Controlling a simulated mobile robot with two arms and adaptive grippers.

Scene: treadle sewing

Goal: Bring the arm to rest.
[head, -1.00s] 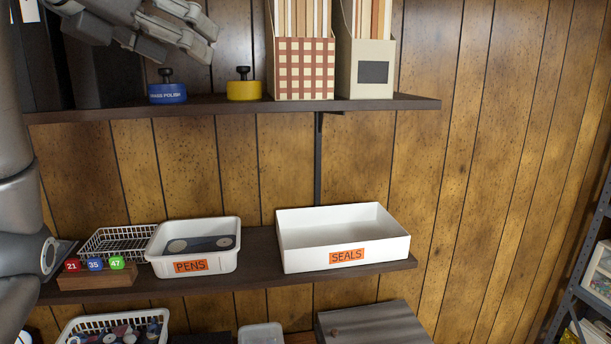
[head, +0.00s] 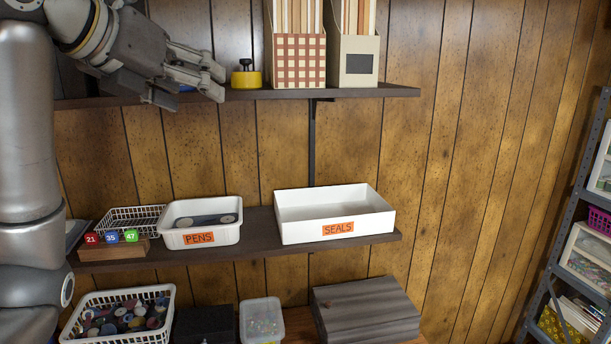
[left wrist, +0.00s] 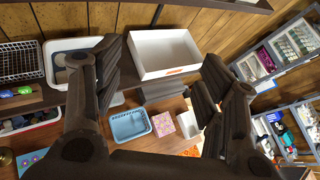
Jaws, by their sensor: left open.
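My left gripper (head: 196,76) is at the upper left of the head view, in front of the upper shelf (head: 345,92). It is empty, and its fingers stand apart. In the left wrist view the two fingers of the left gripper (left wrist: 160,85) are spread wide with nothing between them. Beyond them lie the white SEALS bin and a blue basket (left wrist: 129,124). The left arm (head: 28,150) runs down the left edge of the head view. My right gripper is in neither view.
The upper shelf holds a yellow tin (head: 246,79) and two magazine files (head: 298,60). The lower shelf holds a wire basket, the PENS tray (head: 200,238) and the SEALS bin (head: 337,229). Below are a button basket (head: 120,338) and a grey case (head: 365,308). A metal rack (head: 575,200) stands right.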

